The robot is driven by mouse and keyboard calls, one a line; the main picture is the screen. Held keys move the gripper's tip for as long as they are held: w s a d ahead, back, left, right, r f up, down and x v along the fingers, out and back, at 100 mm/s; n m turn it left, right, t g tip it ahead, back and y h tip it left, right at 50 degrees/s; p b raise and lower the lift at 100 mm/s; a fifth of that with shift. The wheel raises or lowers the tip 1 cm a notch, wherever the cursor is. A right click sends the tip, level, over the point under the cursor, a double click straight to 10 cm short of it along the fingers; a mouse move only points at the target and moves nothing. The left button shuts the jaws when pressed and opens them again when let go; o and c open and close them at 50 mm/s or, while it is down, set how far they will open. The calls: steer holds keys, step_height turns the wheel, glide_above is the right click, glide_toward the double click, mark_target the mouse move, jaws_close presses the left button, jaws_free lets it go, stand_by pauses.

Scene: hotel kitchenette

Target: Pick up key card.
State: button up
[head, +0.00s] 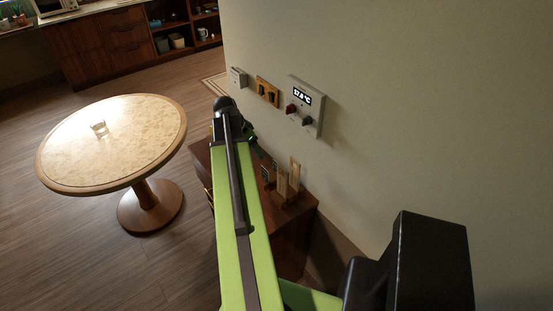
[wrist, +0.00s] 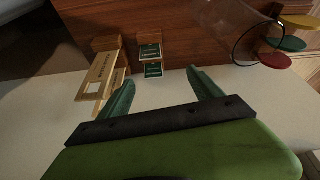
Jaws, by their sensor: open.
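Two small dark green cards with pale print, likely the key card (wrist: 150,52) and another card (wrist: 153,71), stand in a wooden holder at the upper middle of the wrist view. The cards appear just beyond the fingertips, nearer the left finger. In the head view my arm hides most of the gripper and part of the cabinet top.
Pale wooden tags (wrist: 98,76) stand in a holder left of the cards. A clear glass vessel (wrist: 228,30) and coloured discs (wrist: 290,42) are at the right. Wall panels (head: 306,106) are above the cabinet. A round table (head: 110,150) stands left, with open floor around it.

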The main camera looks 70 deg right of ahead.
steer(key=s+d+r+m, duration=0.1)
steer(key=s+d, duration=0.2)
steer(key=s, duration=0.1)
steer(key=b+x, duration=1.1)
steer(key=x, duration=0.1)
steer(key=shift+s+a, duration=0.15)
steer(key=shift+a, duration=0.05)
steer(key=shift+s+d+f+b, duration=0.1)
steer(key=shift+f+b, duration=0.05)
steer(key=shift+b, duration=0.15)
steer(key=shift+g, duration=0.3)
steer(key=b+x, duration=0.5)
steer(key=shift+f, duration=0.1)
steer(key=shift+c, duration=0.3)
